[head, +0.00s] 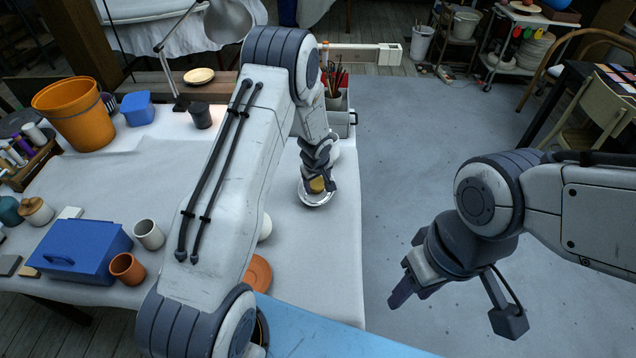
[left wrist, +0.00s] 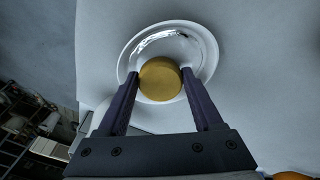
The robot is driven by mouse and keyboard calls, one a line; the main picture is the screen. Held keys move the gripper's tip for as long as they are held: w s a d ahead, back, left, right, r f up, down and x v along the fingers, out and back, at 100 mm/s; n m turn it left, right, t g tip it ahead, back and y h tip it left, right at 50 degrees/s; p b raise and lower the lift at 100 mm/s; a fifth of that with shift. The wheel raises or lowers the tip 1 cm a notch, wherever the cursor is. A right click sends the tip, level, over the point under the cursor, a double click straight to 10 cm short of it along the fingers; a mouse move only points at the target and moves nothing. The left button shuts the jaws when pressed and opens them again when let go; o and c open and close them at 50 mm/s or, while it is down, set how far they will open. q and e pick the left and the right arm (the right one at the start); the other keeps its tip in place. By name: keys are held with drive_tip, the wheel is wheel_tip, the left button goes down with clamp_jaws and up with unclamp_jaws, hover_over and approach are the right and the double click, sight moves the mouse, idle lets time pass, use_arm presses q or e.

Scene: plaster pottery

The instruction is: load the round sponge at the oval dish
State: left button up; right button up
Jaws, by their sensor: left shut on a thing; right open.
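The round sponge (left wrist: 160,82) is a thick yellow disc; it also shows in the head view (head: 317,185). My left gripper (left wrist: 160,77) is shut on it, one dark finger on each side. In the head view this gripper (head: 318,180) points down over the white oval dish (head: 316,202). The glossy dish (left wrist: 208,47) lies behind the sponge in the left wrist view, with the sponge over its near part. I cannot tell whether the sponge touches the dish. My right gripper (head: 455,305) is open and empty, over the floor right of the table.
A terracotta saucer (head: 258,272) and a partly hidden white round thing (head: 265,228) lie nearer on the table. A drawer box (head: 340,122) with a brush pot stands behind the dish. A blue toolbox (head: 80,252), cups and an orange bucket (head: 75,113) stand left.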

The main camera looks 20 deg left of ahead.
sight(317, 184)
use_arm(q)
drive_tip(key=shift+r, duration=0.1)
idle(0.4)
wheel_tip(317, 184, up, 6)
drive_tip(key=p, duration=0.4)
drive_tip(key=shift+f+p, duration=0.2)
drive_tip(key=shift+p, duration=0.1)
drive_tip(key=shift+r, duration=0.1)
idle(1.8)
wheel_tip(317, 184, up, 4)
drive_tip(key=shift+f+p, duration=0.1)
drive_tip(key=shift+p, duration=1.15)
